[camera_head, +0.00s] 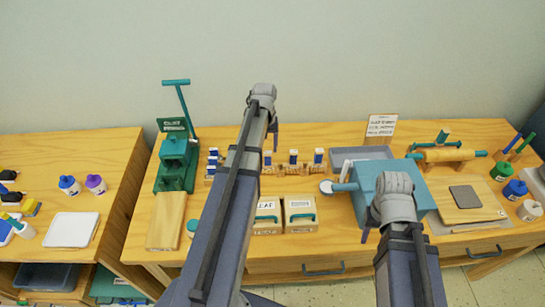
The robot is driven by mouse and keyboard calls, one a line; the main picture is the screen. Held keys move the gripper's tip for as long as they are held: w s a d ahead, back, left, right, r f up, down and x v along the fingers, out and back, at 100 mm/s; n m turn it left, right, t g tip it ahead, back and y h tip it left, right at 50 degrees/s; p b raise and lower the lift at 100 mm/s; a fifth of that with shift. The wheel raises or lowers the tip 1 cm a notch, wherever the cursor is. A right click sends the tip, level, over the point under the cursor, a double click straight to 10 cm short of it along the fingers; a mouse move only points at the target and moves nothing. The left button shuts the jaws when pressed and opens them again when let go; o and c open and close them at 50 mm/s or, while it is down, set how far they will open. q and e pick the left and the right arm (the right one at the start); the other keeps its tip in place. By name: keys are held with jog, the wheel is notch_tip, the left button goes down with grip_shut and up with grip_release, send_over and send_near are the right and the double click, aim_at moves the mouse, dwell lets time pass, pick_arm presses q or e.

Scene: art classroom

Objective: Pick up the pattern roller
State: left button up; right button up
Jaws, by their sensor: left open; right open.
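A wooden roller with teal end handles (447,155) lies at the back right of the wooden table; it looks like the pattern roller, though no pattern can be made out. My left gripper (275,142) points down over the back middle of the table, well left of the roller, above small blue-and-white items. My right gripper (366,237) is in front of a teal box, nearer and left of the roller. Both grippers are open, with nothing seen in them; their fingers are small and partly hidden by my own arms.
The teal box (377,183) stands between my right gripper and the back. A board with a grey slab (466,196) lies in front of the roller. Blue, green and white jars (515,190) stand at right. Two labelled boxes (300,214) and a green press (174,160) are further left.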

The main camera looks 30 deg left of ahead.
aim_at(268, 159)
pick_arm(q)
jog(key=shift+w, duration=0.15)
jog(key=shift+f+b, duration=0.4)
jog(key=shift+b, duration=0.05)
jog(key=f+b, duration=0.7)
jog(key=shift+w+d, duration=0.1)
jog(key=shift+w, duration=0.15)
jog(key=shift+c, duration=0.3)
grip_shut()
